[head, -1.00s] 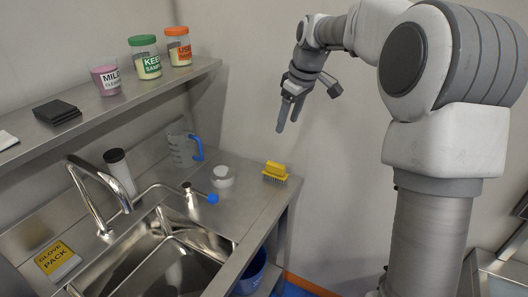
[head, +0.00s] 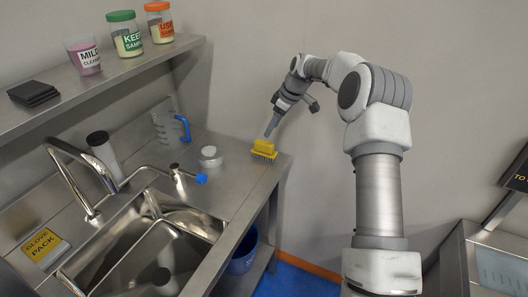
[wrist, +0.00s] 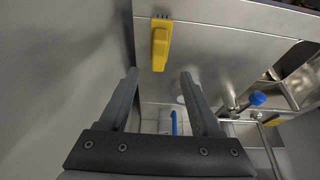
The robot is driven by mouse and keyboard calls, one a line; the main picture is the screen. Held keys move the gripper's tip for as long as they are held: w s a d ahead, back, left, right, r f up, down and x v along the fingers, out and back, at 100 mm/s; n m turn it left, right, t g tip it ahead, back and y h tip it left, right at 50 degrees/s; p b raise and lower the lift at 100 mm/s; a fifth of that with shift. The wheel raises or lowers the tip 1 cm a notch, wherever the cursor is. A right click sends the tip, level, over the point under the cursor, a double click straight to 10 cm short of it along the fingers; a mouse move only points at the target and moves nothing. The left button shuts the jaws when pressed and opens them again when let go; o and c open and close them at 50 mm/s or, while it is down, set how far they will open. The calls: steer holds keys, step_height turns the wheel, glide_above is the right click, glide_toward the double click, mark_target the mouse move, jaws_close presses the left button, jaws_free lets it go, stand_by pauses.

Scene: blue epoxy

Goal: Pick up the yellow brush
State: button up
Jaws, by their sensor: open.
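The yellow brush (head: 264,149) sits at the right end of the steel counter in the head view, its dark bristles down on the top. In the wrist view the brush (wrist: 161,43) shows near the top, beyond the fingertips and roughly centred between them. My gripper (head: 268,132) points down just above and behind the brush in the head view; whether it touches cannot be told there. In the wrist view my gripper (wrist: 160,76) is open, with two dark fingers apart and nothing between the tips.
A white round container (head: 210,157) and a clear jug with a blue handle (head: 171,127) stand left of the brush. The tap with a blue end (head: 200,179) and the sink (head: 150,250) are nearer. A shelf with jars (head: 125,35) runs above. The wall is close behind.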

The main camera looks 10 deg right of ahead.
mark_target(265, 142)
steer(key=x, duration=0.9)
steer(key=shift+d+f+p, duration=0.15)
steer(key=shift+f+p, duration=0.2)
jaws_close()
